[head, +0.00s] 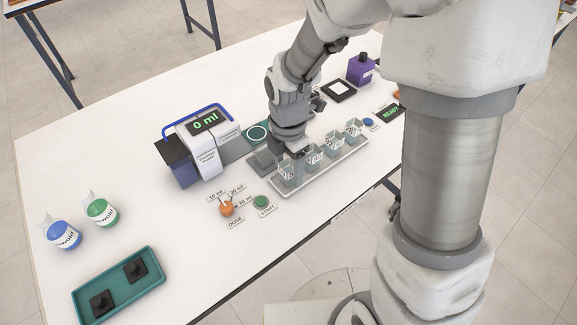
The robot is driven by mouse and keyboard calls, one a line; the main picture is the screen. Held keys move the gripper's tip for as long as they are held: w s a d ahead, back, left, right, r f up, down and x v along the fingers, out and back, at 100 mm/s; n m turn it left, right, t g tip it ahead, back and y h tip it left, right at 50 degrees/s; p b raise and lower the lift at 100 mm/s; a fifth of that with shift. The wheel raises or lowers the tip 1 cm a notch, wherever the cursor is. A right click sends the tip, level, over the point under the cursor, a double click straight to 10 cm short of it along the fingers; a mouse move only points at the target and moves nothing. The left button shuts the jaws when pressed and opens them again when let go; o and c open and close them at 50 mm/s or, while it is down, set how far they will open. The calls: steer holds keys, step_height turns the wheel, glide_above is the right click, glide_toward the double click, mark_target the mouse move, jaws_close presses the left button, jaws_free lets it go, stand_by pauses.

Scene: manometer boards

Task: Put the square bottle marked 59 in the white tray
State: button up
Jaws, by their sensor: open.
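A long pale tray (322,174) lies near the table's front edge, right of centre. Several clear square bottles stand in a row in it, among them the leftmost bottle (286,174), a second bottle (313,160), a third bottle (334,145) and the rightmost bottle (354,130). They carry dark marks too small to read, so I cannot tell which is 59. My gripper (297,158) is open and points down at the tray's left end, over or beside the leftmost two bottles. Its fingertips are partly hidden, and I cannot tell whether they touch a bottle.
A dispenser reading 0 ml (204,140) stands to the left. An orange knob (226,208) and green button (261,202) are in front. A purple bottle (360,69) stands behind.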

mark_target(289, 164)
step_height(289, 164, up, 12)
steer(key=f+p, duration=0.1)
steer(key=p, duration=0.1)
steer(key=s+d+r+m+t, duration=0.2)
steer(key=s+d+r+m, duration=0.3)
steer(key=m, duration=0.7)
steer(key=s+d+r+m+t, duration=0.3)
steer(key=s+d+r+m, duration=0.3)
steer(key=m, duration=0.6)
steer(key=shift+s+r+m+t, duration=0.3)
steer(key=shift+s+r+m, duration=0.1)
steer(key=shift+s+r, duration=0.25)
steer(key=shift+r, duration=0.15)
steer(key=shift+r+p, duration=0.6)
steer(key=c, duration=0.4)
steer(key=shift+o, duration=0.2)
steer(key=shift+a, duration=0.15)
